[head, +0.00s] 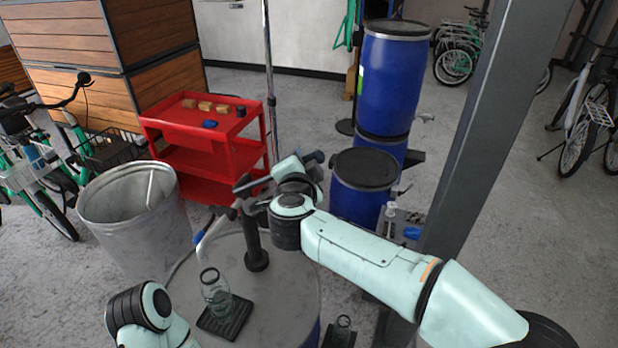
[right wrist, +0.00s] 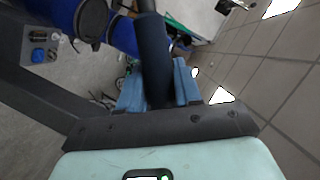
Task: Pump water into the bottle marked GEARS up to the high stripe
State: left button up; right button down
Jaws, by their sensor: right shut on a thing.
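A clear glass bottle (head: 214,289) stands on a black ridged tray (head: 232,328) on the drum top. I cannot read any marking or stripe on it, and its water level is unclear. A dark hand pump (head: 254,240) rises from the drum beside the bottle; its spout (head: 210,232) reaches left above the bottle's mouth area. My right gripper (right wrist: 157,85) is shut on the dark pump handle (right wrist: 153,45), which runs between its blue fingers in the right wrist view.
A grey metal bin (head: 135,215) stands left, a red cart (head: 205,145) behind. Blue barrels (head: 393,75) and a grey post (head: 492,120) stand right of the pump.

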jog(key=shift+w+a+r+n, duration=0.15)
jog(key=shift+a+r+n, duration=0.2)
jog(key=shift+r, duration=0.25)
jog(key=shift+w+a+r+n, duration=0.1)
jog(key=shift+a+r+n, duration=0.15)
jog(key=shift+a+r, duration=0.3)
jog(key=shift+d, duration=0.1)
jog(key=c, duration=0.8)
grip_release()
jog(key=shift+c, duration=0.2)
jog(key=shift+s, duration=0.45)
pick_arm(q)
jog(key=shift+s+f+b, duration=1.05)
jog(key=shift+s+f, duration=0.25)
jog(key=shift+s, duration=0.3)
pick_arm(e)
jog(key=v, duration=1.2)
jog(key=shift+s+a+r, duration=0.15)
jog(key=shift+a+r, duration=0.1)
jog(key=shift+r, duration=0.15)
